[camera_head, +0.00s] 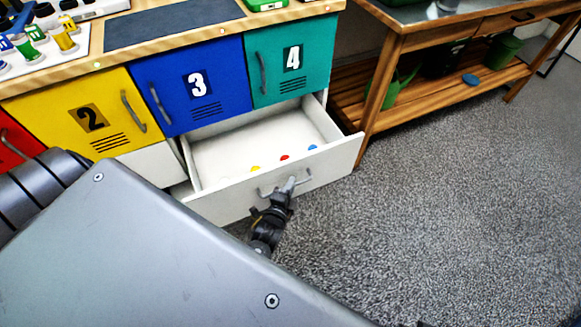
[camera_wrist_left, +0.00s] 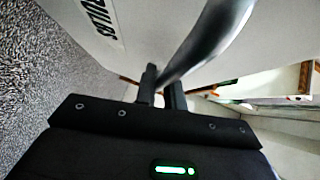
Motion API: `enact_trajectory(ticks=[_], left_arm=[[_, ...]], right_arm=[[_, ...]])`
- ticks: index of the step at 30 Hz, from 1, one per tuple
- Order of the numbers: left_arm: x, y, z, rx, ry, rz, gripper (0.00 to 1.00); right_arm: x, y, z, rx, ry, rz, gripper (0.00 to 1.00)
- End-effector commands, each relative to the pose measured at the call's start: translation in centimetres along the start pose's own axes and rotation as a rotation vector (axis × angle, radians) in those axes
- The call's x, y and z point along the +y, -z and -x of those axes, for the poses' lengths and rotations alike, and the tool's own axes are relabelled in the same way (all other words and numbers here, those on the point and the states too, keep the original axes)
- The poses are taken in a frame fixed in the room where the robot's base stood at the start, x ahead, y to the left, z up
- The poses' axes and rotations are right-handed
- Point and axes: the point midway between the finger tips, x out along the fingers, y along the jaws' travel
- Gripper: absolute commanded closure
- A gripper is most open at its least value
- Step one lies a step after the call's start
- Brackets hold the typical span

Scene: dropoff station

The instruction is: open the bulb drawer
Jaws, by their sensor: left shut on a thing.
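The white bulb drawer (camera_head: 215,206) stands pulled out below the blue and teal doors in the head view. Inside it lie a yellow bulb (camera_head: 255,168), a red bulb (camera_head: 284,157) and a blue bulb (camera_head: 312,147). My left gripper (camera_head: 290,186) is at the drawer's front, shut on the grey bar handle (camera_head: 268,192). My right gripper is not in view.
A yellow door 2 (camera_head: 75,120), blue door 3 (camera_head: 190,75) and teal door 4 (camera_head: 290,60) are shut above. A wooden table (camera_head: 395,45) with a low shelf stands at the right, close to the drawer's right corner. The grey carpet (camera_head: 430,200) in front is clear.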

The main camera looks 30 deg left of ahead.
Motion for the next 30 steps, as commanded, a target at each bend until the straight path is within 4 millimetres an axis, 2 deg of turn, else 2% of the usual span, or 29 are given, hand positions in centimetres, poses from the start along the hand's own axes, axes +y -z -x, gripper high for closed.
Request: enact_trajectory(ticks=[1,5,16,20,24,30], left_arm=[[0.1,-0.1,0.0,-0.001,-0.002,-0.001,0.85],[0.1,0.0,0.0,0.000,-0.001,-0.001,0.68],[0.0,0.0,0.5,0.001,-0.002,0.000,0.67],[-0.1,0.0,2.5,0.000,-0.002,0.000,0.67],[0.0,0.0,5.3,0.001,-0.003,0.001,0.67],[0.0,0.0,8.9,0.000,-0.003,-0.001,0.67]], right_arm=[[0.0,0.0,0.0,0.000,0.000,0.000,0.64],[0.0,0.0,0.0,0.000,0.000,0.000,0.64],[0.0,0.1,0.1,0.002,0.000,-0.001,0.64],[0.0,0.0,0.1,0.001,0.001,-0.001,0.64],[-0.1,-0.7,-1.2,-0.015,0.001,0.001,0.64],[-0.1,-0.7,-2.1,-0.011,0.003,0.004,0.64]])
